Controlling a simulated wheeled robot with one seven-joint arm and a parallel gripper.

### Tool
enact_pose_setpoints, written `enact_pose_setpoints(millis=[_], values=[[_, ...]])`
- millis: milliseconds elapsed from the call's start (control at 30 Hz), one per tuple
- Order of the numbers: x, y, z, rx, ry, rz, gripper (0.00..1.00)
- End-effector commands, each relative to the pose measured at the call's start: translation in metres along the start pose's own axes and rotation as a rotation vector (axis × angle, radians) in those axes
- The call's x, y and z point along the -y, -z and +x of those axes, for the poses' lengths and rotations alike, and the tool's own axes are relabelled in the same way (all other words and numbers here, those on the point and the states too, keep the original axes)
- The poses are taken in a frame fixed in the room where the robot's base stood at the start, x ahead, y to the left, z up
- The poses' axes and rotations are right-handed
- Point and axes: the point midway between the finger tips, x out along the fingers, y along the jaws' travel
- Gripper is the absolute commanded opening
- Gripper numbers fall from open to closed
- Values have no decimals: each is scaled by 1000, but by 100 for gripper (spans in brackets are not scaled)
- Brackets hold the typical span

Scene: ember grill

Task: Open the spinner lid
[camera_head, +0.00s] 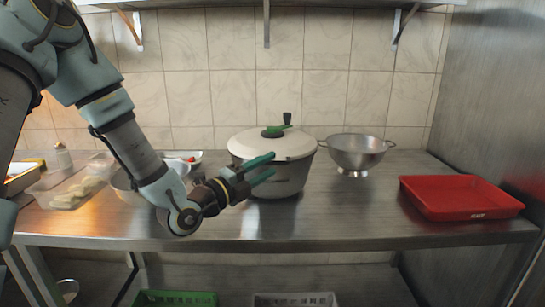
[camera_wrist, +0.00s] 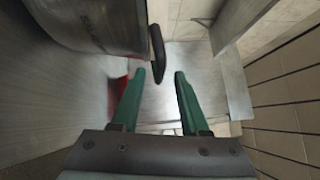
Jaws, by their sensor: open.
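The salad spinner (camera_head: 285,183) stands upright on the steel counter, a grey bowl with a cream lid (camera_head: 290,147) seated on it. A green knob with a dark upright crank (camera_head: 287,121) sits on top of the lid. My gripper (camera_head: 267,168), with green fingers, is open and empty in front of the spinner, level with its upper wall and lid edge. In the wrist view, my gripper (camera_wrist: 160,73) has a clear gap between its fingers. The spinner's bowl (camera_wrist: 85,22) is at upper left there, and a dark handle (camera_wrist: 157,52) shows beyond the fingertips.
A metal colander (camera_head: 356,152) stands right of the spinner, and a red tray (camera_head: 462,213) lies farther right. A bowl (camera_head: 128,188) and a clear food container (camera_head: 68,190) are at left, partly behind my arm. The front counter between spinner and tray is clear.

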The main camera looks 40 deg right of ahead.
Motion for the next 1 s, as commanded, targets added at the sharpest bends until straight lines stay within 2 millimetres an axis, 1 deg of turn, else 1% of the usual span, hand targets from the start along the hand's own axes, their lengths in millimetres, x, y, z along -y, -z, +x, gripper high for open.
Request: enact_pose_setpoints(millis=[33, 100, 200, 300, 533, 567, 900, 967, 1000], values=[[2, 0, 8, 0, -1, -3, 45], [2, 0, 15, 0, -1, -2, 45], [1, 0, 23, 0, -1, -1, 45], [0, 0, 26, 0, -2, 0, 45], [-1, 0, 26, 0, -2, 0, 45], [-1, 0, 26, 1, -2, 0, 44], [-1, 0, 26, 1, -2, 0, 5], [-1, 0, 26, 1, -2, -1, 0], [-1, 0, 26, 1, -2, -1, 0]])
